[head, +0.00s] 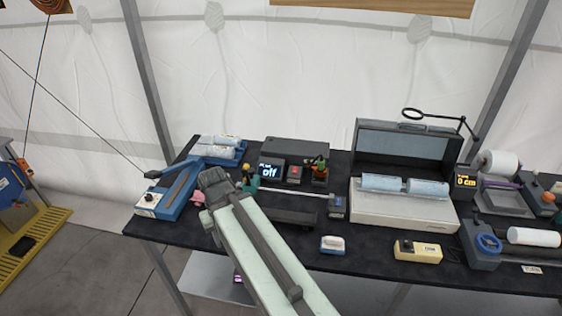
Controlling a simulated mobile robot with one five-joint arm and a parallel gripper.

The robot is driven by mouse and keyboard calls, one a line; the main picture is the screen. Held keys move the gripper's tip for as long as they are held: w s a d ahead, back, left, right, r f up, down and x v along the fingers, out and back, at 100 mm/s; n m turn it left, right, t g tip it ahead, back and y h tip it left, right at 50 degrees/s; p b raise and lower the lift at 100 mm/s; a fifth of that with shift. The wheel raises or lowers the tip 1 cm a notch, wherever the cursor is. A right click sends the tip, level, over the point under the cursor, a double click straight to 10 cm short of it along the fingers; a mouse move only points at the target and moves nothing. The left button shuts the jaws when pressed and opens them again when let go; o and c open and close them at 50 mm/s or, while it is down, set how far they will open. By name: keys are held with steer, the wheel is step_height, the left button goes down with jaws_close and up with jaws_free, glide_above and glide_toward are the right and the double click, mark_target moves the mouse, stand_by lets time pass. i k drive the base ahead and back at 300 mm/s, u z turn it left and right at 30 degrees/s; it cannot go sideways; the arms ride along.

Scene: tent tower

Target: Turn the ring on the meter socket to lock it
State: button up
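A dark meter with a yellow-lit display (466,181), which seems to read 0 dBm, stands on the right part of the black table. I cannot make out a socket or a locking ring on it. My pale arm rises from the bottom and reaches over the table's left half, ending in a dark grey joint. No gripper fingers can be made out; they seem hidden behind my arm. The arm's end is well left of the yellow-lit meter.
A blue device (168,194) lies at the table's left end. An open grey case (404,213) with light-blue rolls stands right of centre. A yellow box (417,251) and a small blue-white block (332,245) lie near the front. A magnifier (413,114) rises behind. Bare black tabletop shows at the front.

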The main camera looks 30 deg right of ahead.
mark_target(317, 174)
steer(key=u, duration=1.65)
steer(key=k, duration=0.85)
steer(key=z, duration=0.75)
steer(key=i, duration=1)
